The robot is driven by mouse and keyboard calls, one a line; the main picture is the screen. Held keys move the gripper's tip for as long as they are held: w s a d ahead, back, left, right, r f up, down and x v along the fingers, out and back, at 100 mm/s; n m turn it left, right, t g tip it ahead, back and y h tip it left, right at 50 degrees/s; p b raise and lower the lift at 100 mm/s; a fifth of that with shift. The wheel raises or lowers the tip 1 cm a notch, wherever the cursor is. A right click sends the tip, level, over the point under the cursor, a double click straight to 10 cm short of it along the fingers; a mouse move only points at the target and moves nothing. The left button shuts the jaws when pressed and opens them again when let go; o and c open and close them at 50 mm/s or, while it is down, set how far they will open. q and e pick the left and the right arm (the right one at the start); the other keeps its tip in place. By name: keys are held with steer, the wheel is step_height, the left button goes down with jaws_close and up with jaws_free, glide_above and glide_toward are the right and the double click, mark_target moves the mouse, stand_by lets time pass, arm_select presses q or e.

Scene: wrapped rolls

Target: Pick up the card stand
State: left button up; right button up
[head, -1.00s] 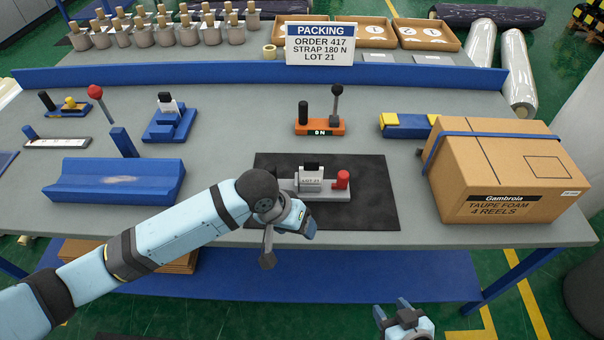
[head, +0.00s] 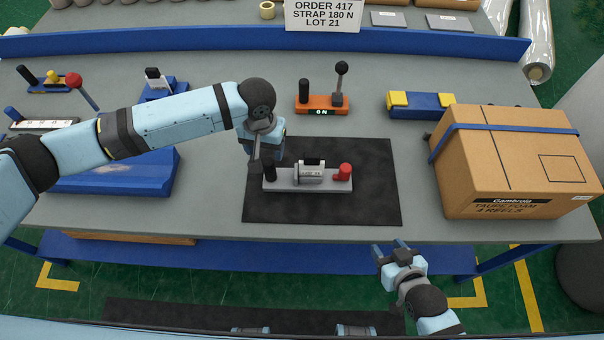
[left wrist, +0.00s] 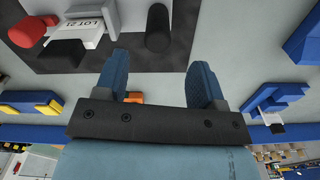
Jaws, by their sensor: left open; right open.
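A white card (head: 322,14) with black print, reading ORDER 417, STRAP 180 N, LOT 21, stands at the table's back edge. Its top is cut off in the head view, and any foot is hidden. My left gripper (head: 268,150) is open and empty over the left part of the black mat, well in front of the card. In the left wrist view its two blue fingers (left wrist: 158,65) are apart, with a black post (left wrist: 157,28) beyond them. My right gripper (head: 390,248) is open and empty in front of the table edge.
A grey fixture (head: 308,178) with a LOT 21 label and red knob lies on the black mat (head: 370,208). Behind are an orange lever unit (head: 320,107) and a blue-yellow block (head: 420,104). A strapped carton (head: 510,165) stands right. A blue ledge (head: 420,43) crosses the back.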

mark_target(269, 160)
arm_select(q)
step_height(269, 160, down, 3)
steer(key=shift+w+r, duration=0.1)
steer(key=shift+r, duration=0.05)
steer(key=shift+f, duration=0.5)
step_height(269, 160, down, 5)
steer(key=shift+d+r+p, duration=0.1)
steer(key=shift+d+p, duration=0.05)
steer(key=shift+p, duration=0.45)
arm_select(e)
steer(key=shift+w+d+r, duration=0.2)
steer(key=shift+w+r, duration=0.25)
steer(key=shift+r, duration=0.3)
arm_select(q)
steer(key=shift+c, duration=1.3)
jaws_close()
